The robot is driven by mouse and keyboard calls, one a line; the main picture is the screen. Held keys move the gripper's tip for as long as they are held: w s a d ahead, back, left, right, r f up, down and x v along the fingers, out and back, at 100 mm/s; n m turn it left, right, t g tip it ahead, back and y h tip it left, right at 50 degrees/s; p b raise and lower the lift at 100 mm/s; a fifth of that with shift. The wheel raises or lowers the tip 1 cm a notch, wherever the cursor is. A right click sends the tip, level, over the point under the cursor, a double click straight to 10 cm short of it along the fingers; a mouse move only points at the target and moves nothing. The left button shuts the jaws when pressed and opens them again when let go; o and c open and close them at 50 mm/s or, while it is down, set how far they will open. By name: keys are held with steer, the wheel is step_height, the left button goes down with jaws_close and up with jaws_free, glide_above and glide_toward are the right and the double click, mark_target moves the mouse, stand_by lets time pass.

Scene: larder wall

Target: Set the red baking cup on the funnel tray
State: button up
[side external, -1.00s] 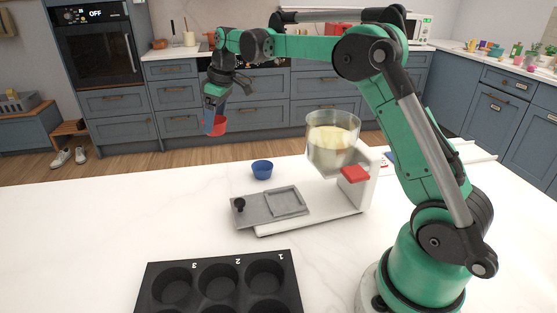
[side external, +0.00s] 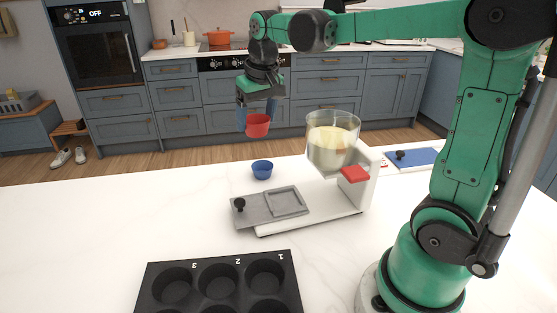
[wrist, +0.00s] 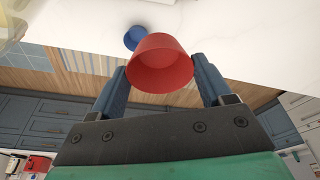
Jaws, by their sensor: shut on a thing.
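The red baking cup (side external: 257,126) is held upright between the fingers of my gripper (side external: 257,116), in the air above and behind the blue cup. The wrist view shows the red cup (wrist: 160,64) with a blue finger on each side of it. The funnel tray (side external: 255,208) appears to be the grey sliding plate with a square recess and a black knob, at the foot of the white dispenser (side external: 362,190). Its recess (side external: 285,201) is empty. My gripper is up and behind this tray, well apart from it.
A blue cup (side external: 262,169) stands on the white counter (side external: 120,215) behind the tray. A clear hopper (side external: 333,140) of pale batter sits on the dispenser, with a red lever (side external: 355,174). A black muffin tin (side external: 218,283) lies in front. The counter's left side is clear.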

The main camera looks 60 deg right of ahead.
steer(key=s+f+m, duration=0.3)
steer(key=s, duration=0.3)
steer(key=h, duration=0.1)
glide_toward(284, 199)
steer(key=shift+m, duration=0.3)
steer(key=shift+x, duration=2.8)
steer(key=shift+w, duration=0.1)
steer(key=o, duration=1.2)
steer(key=shift+r, duration=0.1)
steer(key=shift+v, duration=2.7)
steer(key=a+r+n+t, duration=0.1)
steer(key=a+n, duration=0.1)
steer(key=a+r+n+t+y, duration=0.1)
steer(key=a+n+t, duration=0.1)
steer(key=a+n, duration=0.1)
steer(key=a+r+n+t+y, duration=0.1)
steer(key=a+r+n, duration=0.1)
steer(key=a, duration=0.1)
steer(key=shift+a+t, duration=0.15)
steer(key=shift+t, duration=0.15)
